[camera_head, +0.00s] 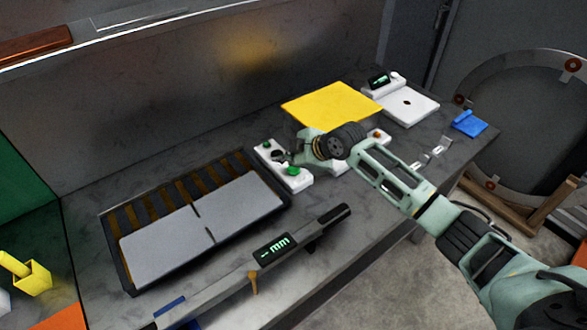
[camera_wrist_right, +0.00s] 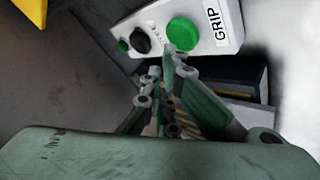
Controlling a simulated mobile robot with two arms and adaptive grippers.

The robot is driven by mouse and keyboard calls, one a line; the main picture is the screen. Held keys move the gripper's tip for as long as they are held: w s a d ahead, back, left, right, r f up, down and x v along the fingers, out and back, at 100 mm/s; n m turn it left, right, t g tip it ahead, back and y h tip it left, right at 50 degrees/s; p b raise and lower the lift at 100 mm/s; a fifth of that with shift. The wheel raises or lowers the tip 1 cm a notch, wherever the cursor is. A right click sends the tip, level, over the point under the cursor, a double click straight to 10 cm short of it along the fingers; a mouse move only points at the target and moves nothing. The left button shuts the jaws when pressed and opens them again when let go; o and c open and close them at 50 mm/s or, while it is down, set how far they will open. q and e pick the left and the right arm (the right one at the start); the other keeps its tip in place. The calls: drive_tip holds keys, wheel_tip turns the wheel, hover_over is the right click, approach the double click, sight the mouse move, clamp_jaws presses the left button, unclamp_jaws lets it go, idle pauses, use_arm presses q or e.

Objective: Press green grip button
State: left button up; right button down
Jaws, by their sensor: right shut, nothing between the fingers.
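The white control box (camera_head: 297,182) stands on the bench just right of the slatted tray. In the right wrist view, the box (camera_wrist_right: 228,42) carries a large round green button (camera_wrist_right: 183,34) next to the label GRIP (camera_wrist_right: 213,22), with a black knob (camera_wrist_right: 142,41) and a smaller green part (camera_wrist_right: 122,46) to its left. In the head view the green button (camera_head: 293,171) is near the box's front end. My right gripper (camera_head: 281,157) is shut and empty over the box. Its fingertips (camera_wrist_right: 171,62) appear just below the button in the wrist view; contact cannot be told. My left gripper is out of view.
A dark slatted tray (camera_head: 106,240) with two grey plates lies left of the box. A long gauge with an mm display (camera_head: 274,246) lies in front. A yellow sheet (camera_head: 333,104), a white scale (camera_head: 411,106) and a blue item (camera_head: 469,124) are farther back.

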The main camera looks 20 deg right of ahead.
sight(288, 171)
drive_tip(key=shift+f, duration=0.4)
drive_tip(key=shift+f+b, duration=0.5)
idle(0.5)
idle(0.4)
drive_tip(key=shift+r+p, duration=0.8)
drive_tip(key=shift+r, duration=0.1)
drive_tip(key=shift+r, duration=0.15)
wheel_tip(288, 171, up, 5)
drive_tip(key=p, duration=0.4)
idle(0.4)
